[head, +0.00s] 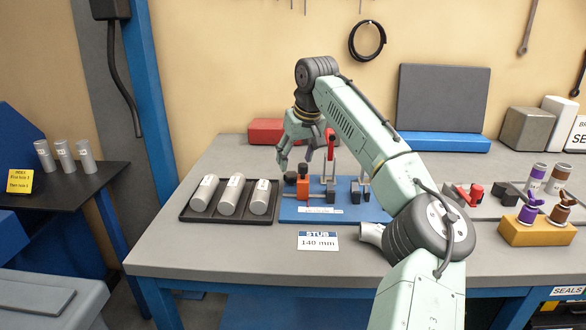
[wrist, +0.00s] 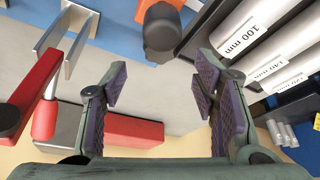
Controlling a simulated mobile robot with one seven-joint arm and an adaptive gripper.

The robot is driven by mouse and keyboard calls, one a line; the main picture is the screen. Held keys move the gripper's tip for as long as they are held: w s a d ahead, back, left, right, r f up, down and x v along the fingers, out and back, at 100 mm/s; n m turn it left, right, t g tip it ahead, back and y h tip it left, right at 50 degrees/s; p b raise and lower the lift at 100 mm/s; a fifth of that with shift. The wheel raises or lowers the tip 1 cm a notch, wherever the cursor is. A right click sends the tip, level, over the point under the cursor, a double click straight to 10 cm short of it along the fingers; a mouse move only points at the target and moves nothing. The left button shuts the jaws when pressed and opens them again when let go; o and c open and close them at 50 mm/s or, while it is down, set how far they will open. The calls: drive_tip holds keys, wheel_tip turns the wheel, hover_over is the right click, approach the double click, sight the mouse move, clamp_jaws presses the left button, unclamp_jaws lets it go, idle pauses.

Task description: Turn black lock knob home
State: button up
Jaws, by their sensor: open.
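The black lock knob (head: 303,169) sits on top of an orange block (head: 303,188) at the left end of a blue fixture plate (head: 290,212). In the wrist view the knob (wrist: 162,34) shows at the top centre, ahead of the fingertips and apart from them. My gripper (head: 296,160) hangs over the left end of the fixture, close to the knob. Its jaws are spread and empty, with purple pads showing in the wrist view (wrist: 158,88). Whether a fingertip touches the knob is not clear in the head view.
A toggle clamp with a red handle (head: 331,142) stands just right of the knob. A black tray (head: 230,214) with grey tubes (head: 229,194) lies to the left. A red box (head: 265,131) is behind. The table front is mostly clear around a "STUB 140 mm" card (head: 318,241).

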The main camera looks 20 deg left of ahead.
sight(291, 174)
drive_tip(key=p+x, duration=0.1)
drive_tip(key=x, duration=0.5)
drive_tip(key=shift+r, duration=0.1)
drive_tip(key=shift+c, duration=0.4)
drive_tip(key=c, duration=1.1)
